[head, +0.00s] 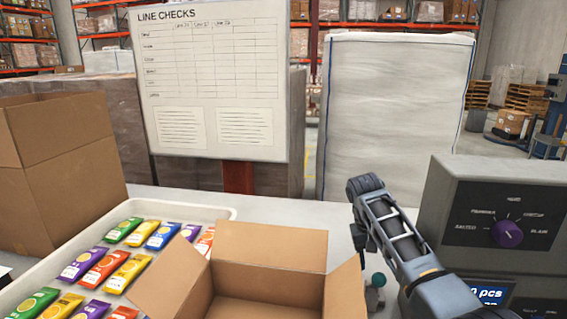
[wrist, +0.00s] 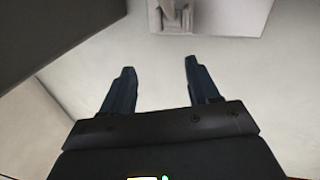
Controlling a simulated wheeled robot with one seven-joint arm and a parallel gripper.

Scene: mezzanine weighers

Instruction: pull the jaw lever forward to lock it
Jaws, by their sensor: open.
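My gripper (wrist: 159,64) is in the wrist view, its two dark fingers apart with nothing between them. A pale grey bracket-like fitting (wrist: 178,14) shows at the top edge of that view, beyond the fingertips and apart from them. I cannot tell if it belongs to the jaw lever. In the head view a small teal round knob (head: 378,279) on a grey piece stands between the open carton and my arm, partly hidden. I cannot tell whether this is the jaw lever. The gripper's fingers are not clear in the head view.
An open carton (head: 270,243) is at front centre, beside a white tray (head: 190,206) of colourful packets. A taller carton (head: 62,160) stands at left, a checks board (head: 213,80) behind.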

